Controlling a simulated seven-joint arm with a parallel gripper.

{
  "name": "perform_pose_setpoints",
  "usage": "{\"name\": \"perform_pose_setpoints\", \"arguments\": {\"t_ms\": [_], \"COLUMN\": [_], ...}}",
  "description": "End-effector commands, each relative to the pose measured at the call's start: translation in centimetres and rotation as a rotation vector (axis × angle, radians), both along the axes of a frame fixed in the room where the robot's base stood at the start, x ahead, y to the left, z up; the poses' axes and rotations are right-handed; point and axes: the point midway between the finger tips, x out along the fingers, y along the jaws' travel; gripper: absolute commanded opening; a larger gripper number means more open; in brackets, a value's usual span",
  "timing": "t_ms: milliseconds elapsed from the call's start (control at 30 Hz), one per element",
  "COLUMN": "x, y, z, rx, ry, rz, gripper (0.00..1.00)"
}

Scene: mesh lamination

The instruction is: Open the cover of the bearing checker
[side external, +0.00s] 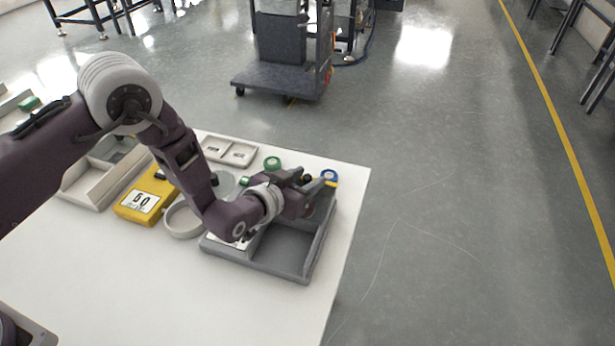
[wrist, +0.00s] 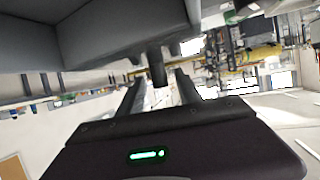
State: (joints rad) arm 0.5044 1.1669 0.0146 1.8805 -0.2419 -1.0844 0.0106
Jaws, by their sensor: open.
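My gripper (side external: 308,181) is at the far right part of a grey compartmented box (side external: 285,246), near its back wall. In the wrist view my gripper (wrist: 158,92) has its two fingers apart. A dark grey body (wrist: 110,35) fills the top of the wrist view, and a short dark peg (wrist: 157,66) on it shows in the space between the fingers. I cannot tell whether the fingers touch the peg. I cannot tell for sure which part is the bearing checker's cover; my wrist hides part of the grey box.
A yellow box with a white label (side external: 141,204) and a pale round ring (side external: 182,221) stand left of the grey box. The white table's (side external: 130,280) front is clear.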

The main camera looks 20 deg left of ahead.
Motion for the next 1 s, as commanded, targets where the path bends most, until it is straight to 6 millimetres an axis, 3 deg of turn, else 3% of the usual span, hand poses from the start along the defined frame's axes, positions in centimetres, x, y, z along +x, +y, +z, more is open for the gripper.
{"name": "perform_pose_setpoints", "arguments": {"t_ms": [300,533,1000], "x": [0.73,0.72,0.72], "y": [-0.14,-0.14,-0.14], "z": [-0.26,-0.25,-0.23], "rx": [0.000,0.000,0.000], "ry": [0.001,0.000,0.000], "rz": [0.000,0.000,0.000], "gripper": [0.41,0.00,0.00]}}
